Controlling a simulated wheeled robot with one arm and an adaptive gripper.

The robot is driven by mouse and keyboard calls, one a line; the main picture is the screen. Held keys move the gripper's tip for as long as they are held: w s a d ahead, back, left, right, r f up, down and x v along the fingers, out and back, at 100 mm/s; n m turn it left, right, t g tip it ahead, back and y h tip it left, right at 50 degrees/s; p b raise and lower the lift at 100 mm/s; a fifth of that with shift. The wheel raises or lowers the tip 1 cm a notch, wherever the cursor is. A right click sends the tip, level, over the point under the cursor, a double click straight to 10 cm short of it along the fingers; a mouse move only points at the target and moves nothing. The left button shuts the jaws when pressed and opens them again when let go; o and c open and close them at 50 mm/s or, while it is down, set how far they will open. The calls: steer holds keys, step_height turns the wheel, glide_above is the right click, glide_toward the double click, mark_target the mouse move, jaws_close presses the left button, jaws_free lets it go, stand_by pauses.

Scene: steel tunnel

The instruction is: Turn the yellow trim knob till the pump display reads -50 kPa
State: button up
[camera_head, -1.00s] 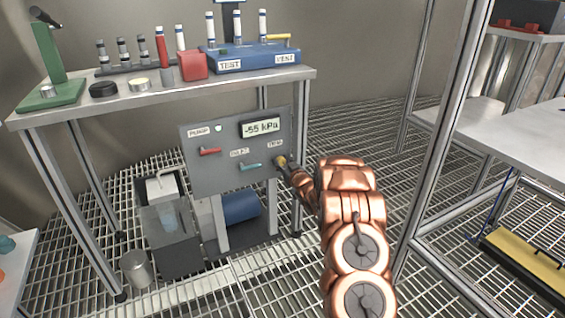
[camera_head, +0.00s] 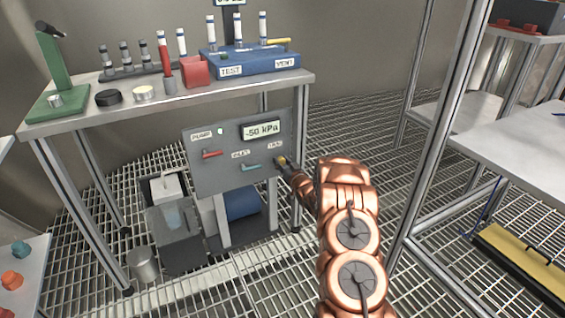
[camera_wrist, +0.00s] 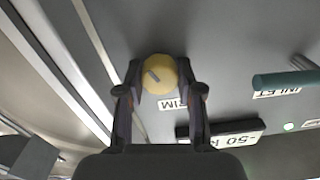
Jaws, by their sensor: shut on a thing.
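The yellow trim knob (camera_wrist: 158,74) sits on the grey pump panel (camera_head: 205,178), with a dark pointer mark on its face in the wrist view. My gripper (camera_wrist: 160,88) is shut on the knob, one finger on each side of it. In the head view my gripper (camera_head: 285,163) reaches the panel's right side and hides part of the knob (camera_head: 281,160). The pump display (camera_head: 262,130) reads -50 kPa. It shows upside down and partly hidden by a finger in the wrist view (camera_wrist: 240,138).
A red pump lever (camera_head: 212,154) and a teal inlet lever (camera_head: 250,168) are on the panel, left of the knob. The bench (camera_head: 130,112) above carries a blue test unit (camera_head: 250,62). A steel frame post (camera_head: 437,130) stands right of my arm.

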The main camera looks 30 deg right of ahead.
steer(key=o, duration=1.2)
steer(key=shift+s+a, duration=0.15)
steer(key=shift+s, duration=1.85)
steer(key=shift+s+a, duration=0.2)
steer(key=shift+s, duration=1.8)
steer(key=shift+s+a, duration=0.15)
steer(key=shift+s, duration=1.85)
